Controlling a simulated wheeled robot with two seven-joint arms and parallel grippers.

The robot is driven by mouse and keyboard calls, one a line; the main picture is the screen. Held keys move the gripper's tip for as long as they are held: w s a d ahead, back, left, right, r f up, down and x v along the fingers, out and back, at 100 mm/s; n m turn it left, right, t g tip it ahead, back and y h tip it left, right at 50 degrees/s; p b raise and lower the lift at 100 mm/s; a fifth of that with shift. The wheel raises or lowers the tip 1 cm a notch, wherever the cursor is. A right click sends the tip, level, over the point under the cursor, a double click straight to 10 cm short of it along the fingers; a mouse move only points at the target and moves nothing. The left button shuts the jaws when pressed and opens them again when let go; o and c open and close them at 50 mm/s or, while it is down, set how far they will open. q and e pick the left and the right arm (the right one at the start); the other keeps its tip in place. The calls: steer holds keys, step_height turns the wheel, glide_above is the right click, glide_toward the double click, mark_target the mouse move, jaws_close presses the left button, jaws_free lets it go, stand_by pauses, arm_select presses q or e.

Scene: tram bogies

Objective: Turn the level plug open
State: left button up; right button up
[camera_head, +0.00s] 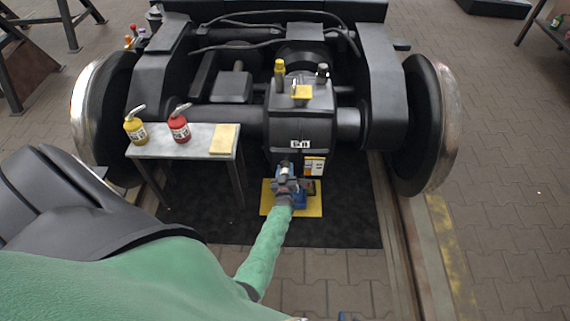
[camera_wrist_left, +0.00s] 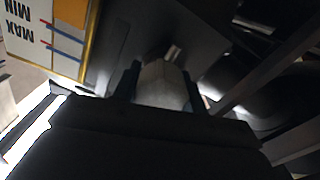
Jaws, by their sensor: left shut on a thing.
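My left gripper (camera_head: 285,170) is at the front of the dark gearbox (camera_head: 301,122), below its small white label. In the left wrist view, its two dark fingers (camera_wrist_left: 162,88) are shut on a pale, blocky plug head (camera_wrist_left: 161,86) against the dark casing.
A yellow tray (camera_head: 312,210) with a blue object lies on the black mat (camera_head: 345,228) beneath. A side table (camera_head: 196,146) at left holds a yellow can (camera_head: 135,131), a red can (camera_head: 179,128) and a yellow pad (camera_head: 223,139). Wheels (camera_head: 430,125) flank the gearbox.

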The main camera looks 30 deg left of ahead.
arm_select(q)
steer(key=o, duration=1)
steer(key=v, duration=0.7)
steer(key=shift+s+d, duration=0.25)
steer(key=shift+s, duration=0.1)
